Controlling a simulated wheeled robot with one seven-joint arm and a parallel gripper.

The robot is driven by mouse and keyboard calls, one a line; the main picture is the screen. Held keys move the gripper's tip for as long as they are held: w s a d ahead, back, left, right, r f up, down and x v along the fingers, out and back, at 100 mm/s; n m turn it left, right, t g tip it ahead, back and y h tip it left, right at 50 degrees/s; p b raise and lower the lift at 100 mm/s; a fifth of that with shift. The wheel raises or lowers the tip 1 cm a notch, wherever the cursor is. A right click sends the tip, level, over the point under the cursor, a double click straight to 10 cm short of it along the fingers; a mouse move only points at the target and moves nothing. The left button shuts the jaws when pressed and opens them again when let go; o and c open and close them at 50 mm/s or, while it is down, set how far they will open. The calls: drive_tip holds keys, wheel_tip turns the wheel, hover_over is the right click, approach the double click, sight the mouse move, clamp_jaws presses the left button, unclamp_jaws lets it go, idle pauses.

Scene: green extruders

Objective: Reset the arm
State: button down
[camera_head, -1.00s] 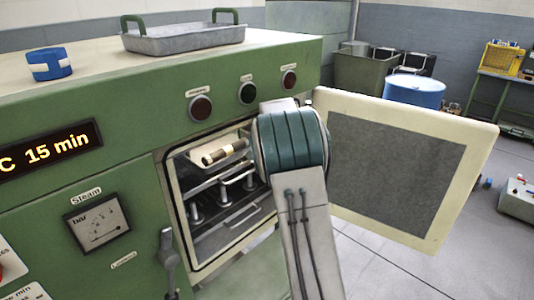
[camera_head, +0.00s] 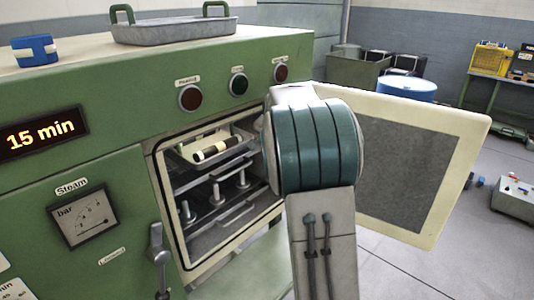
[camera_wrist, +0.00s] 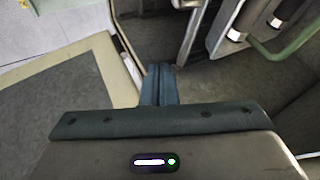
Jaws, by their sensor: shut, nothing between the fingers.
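My arm (camera_head: 316,145), with teal bands and a pale link, stands in front of the machine's open chamber in the head view. It hides the chamber's right edge and part of the open door (camera_head: 400,165). My gripper (camera_wrist: 158,85) shows in the wrist view with its two teal fingers together and nothing between them. In the head view the gripper is hidden behind the arm. The door's cream edge lies left of the fingers in the wrist view.
The green machine (camera_head: 110,85) fills the left. A tray (camera_head: 180,157) with a dark-and-cream cylinder sits in its chamber, above metal racks. A grey tray (camera_head: 172,30) and a blue-and-white object (camera_head: 35,50) rest on top.

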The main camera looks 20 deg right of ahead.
drive_tip(key=s+a+n+g+y, duration=0.1)
drive_tip(key=s+a+n, duration=0.3)
drive_tip(key=s, duration=0.6)
drive_tip(key=s+a+n+g+y, duration=0.1)
drive_tip(key=s+a+n, duration=0.1)
drive_tip(key=s+a, duration=0.65)
drive_tip(key=s+a+f+n+g, duration=0.1)
drive_tip(key=s+f+n, duration=0.1)
drive_tip(key=s, duration=0.7)
drive_tip(key=s+f+n+g, duration=0.1)
drive_tip(key=s+f+n, duration=0.2)
drive_tip(key=s, duration=0.7)
drive_tip(key=shift+a+f, duration=0.35)
drive_tip(key=shift+f, duration=0.1)
drive_tip(key=shift+s, duration=0.1)
